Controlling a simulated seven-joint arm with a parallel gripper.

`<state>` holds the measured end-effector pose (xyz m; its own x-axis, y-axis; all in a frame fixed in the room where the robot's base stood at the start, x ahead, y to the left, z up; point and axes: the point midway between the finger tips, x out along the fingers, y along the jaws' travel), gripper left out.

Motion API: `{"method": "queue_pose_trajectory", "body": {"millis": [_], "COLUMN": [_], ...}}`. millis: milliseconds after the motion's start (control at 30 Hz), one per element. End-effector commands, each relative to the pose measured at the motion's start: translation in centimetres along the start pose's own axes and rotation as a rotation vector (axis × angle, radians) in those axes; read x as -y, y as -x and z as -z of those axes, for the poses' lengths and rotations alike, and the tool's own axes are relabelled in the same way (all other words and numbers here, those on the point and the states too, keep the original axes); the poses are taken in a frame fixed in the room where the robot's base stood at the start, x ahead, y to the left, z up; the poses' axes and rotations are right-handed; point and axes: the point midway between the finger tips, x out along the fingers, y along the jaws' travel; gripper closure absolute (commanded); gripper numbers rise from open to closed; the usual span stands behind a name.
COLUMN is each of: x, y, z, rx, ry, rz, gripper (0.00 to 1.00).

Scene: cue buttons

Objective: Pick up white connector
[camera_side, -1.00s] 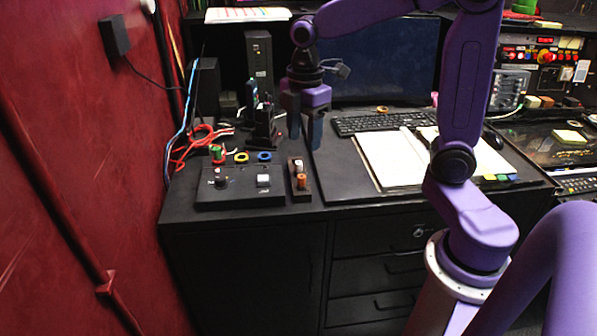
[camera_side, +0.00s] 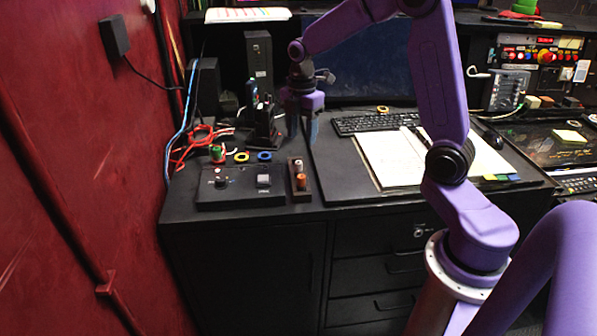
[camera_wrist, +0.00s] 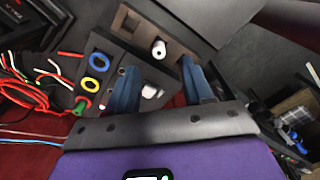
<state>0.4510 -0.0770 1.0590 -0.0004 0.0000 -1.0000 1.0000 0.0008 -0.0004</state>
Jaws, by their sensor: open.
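A small white connector (camera_side: 298,164) stands upright at the far end of a narrow brown holder (camera_side: 303,192) near the front of the desk. It also shows in the wrist view as a white cylinder (camera_wrist: 158,48) in the brown holder (camera_wrist: 182,53), beyond my fingertips. My gripper (camera_side: 302,132) is open and points down, above and behind the holder in the side view. In the wrist view its two blue fingers (camera_wrist: 162,80) are apart with nothing held between them. An orange-brown piece (camera_side: 301,180) stands at the holder's near end.
A black panel (camera_side: 240,198) with a knob (camera_side: 221,181) and a pale button (camera_side: 263,180) lies left of the holder. An open notebook (camera_side: 395,160) lies to the right.

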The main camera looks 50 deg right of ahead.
Motion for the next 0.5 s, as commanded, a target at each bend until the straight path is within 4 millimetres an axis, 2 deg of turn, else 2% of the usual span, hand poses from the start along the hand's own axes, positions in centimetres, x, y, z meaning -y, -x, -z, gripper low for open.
{"method": "queue_pose_trajectory", "body": {"millis": [100,200,500], "x": [0.1,0.0,-0.1], "y": [-2.3,-3.5,-5.6], "z": [0.0,0.0,0.3], "rx": [0.0,0.0,0.0], "ry": [0.0,-0.001,-0.001], "rz": [0.006,0.004,0.003], "gripper": [0.49,0.49,0.49]}}
